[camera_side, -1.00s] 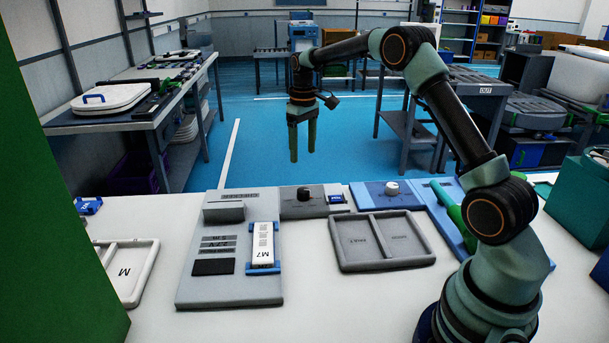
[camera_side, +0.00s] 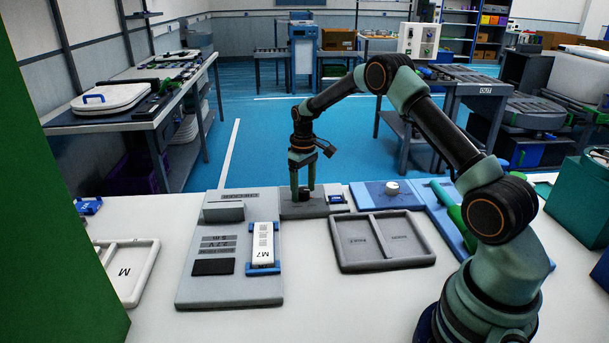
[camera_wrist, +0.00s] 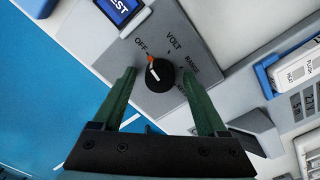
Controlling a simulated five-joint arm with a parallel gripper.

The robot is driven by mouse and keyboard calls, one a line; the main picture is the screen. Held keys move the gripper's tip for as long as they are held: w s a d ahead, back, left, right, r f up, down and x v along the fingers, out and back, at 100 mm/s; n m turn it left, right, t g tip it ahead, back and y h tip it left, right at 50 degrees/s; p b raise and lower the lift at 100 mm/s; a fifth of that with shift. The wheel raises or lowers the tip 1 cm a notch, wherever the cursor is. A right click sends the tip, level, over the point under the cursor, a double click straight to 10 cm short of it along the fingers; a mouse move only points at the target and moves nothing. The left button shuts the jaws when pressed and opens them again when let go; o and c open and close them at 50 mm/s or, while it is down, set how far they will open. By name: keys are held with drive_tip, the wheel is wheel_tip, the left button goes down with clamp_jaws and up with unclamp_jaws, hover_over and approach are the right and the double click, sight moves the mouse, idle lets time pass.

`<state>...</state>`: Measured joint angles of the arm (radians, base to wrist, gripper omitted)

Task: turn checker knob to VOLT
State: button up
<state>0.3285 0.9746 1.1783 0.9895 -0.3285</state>
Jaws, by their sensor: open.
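The checker knob (camera_wrist: 160,78) is a black round knob on a grey panel (camera_wrist: 185,40). Its orange and white pointer mark is at OFF; VOLT is printed to the right of OFF, followed by more labels. My gripper (camera_wrist: 159,73) is open, with one green finger on each side of the knob. A gap shows between the knob and each finger. In the side view my gripper (camera_side: 303,192) points down over the grey knob box (camera_side: 290,210), and its fingers largely hide the knob there.
A blue TEST label (camera_wrist: 120,8) sits beside the knob. The grey checker board (camera_side: 195,285) with a white M7 module (camera_side: 263,245) is in front. A blue box with a white knob (camera_side: 392,188) stands to the right, behind a two-compartment grey tray (camera_side: 345,267).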

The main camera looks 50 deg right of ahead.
drive_tip(key=shift+c, duration=0.3)
clamp_jaws()
drive_tip(key=shift+m, duration=0.3)
drive_tip(key=m, duration=0.4)
drive_tip(key=shift+m, duration=0.3)
drive_tip(key=m, duration=0.5)
drive_tip(key=shift+m, duration=0.3)
drive_tip(key=shift+o, duration=0.3)
unclamp_jaws()
